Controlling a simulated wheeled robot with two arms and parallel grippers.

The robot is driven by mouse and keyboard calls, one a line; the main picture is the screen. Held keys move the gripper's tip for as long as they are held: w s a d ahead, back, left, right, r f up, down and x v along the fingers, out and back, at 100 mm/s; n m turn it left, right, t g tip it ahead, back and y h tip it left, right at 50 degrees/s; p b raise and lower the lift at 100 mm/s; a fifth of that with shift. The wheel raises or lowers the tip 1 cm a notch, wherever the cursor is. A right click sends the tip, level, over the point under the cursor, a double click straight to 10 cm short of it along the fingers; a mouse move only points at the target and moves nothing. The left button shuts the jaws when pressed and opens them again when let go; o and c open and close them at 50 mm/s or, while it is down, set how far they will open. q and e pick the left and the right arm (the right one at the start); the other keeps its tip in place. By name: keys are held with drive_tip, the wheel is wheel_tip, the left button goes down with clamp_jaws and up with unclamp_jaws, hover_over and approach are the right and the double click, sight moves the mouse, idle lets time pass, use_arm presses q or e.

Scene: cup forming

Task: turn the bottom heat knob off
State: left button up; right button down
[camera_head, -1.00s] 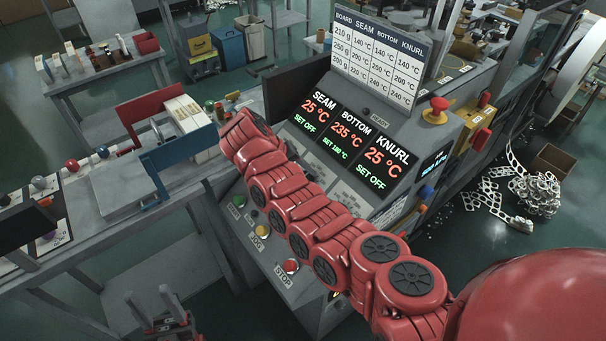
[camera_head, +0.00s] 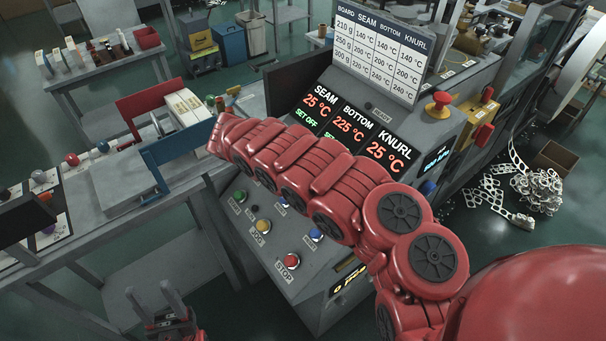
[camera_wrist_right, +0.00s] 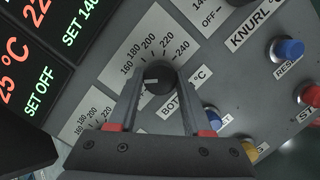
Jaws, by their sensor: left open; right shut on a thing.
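The bottom heat knob (camera_wrist_right: 158,78) is a round black knob in the right wrist view, above a partly covered "BOTTOM °C" label (camera_wrist_right: 185,100) and inside a printed temperature scale. My right gripper (camera_wrist_right: 160,85) is shut on it, one finger on each side. The knob's pointer direction is unclear. The bottom display (camera_head: 347,123) reads 225 °C in the head view; its set line is mostly behind my right arm. In the wrist view, a cropped green line (camera_wrist_right: 85,25) reads "SET 14". My left gripper (camera_head: 160,312) is open and empty at the lower left.
The panel carries a red STOP button (camera_head: 291,261), a yellow JOG button (camera_head: 263,226) and blue buttons. A red mushroom button (camera_head: 438,103) stands at upper right. The bench (camera_head: 110,185) at left holds a red-and-blue fixture. The floor at lower left is clear.

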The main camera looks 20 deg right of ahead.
drive_tip(key=shift+f+n+b, duration=0.15)
drive_tip(key=shift+n+b, duration=0.35)
drive_tip(key=shift+n, duration=0.5)
drive_tip(key=shift+n+t, duration=0.4)
drive_tip(key=shift+n, duration=0.6)
drive_tip(key=shift+s+n+h, duration=0.15)
drive_tip(key=shift+n+h, duration=0.15)
drive_tip(key=shift+n, duration=0.6)
drive_tip(key=shift+n+t+p, duration=0.6)
drive_tip(key=shift+n+p, duration=0.2)
drive_tip(key=shift+n, duration=0.8)
drive_tip(key=shift+c, duration=1.7)
unclamp_jaws()
drive_tip(key=shift+a, duration=0.1)
